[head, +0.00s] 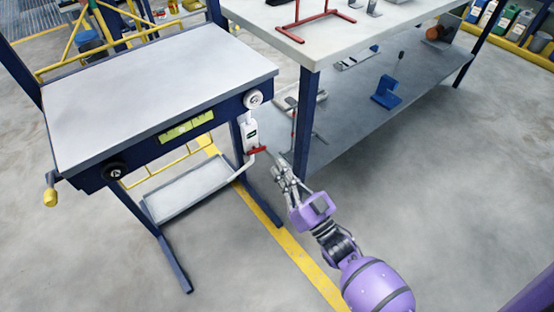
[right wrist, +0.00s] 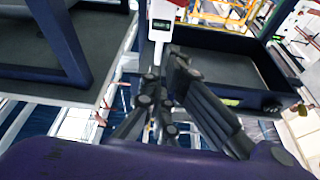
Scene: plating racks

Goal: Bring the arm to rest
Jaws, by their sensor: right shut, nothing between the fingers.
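My right gripper (head: 279,166) reaches up from the lower right in the head view. It is shut with nothing between its fingers. Its fingertips are close to a red handle (head: 257,149) below a white box (head: 250,132) on the right leg of the grey-topped blue bench (head: 150,85). I cannot tell whether they touch. In the right wrist view the dark fingers (right wrist: 163,75) converge just below the white box (right wrist: 160,28) with its dark display. My left gripper is in neither view.
A light-topped table (head: 390,35) with a lower shelf (head: 350,115) stands at the right. A blue holder (head: 386,92) is on that shelf, and a red stand (head: 312,28) on top. A white tray (head: 190,187) is under the bench. Grey floor (head: 450,200) is open at the right.

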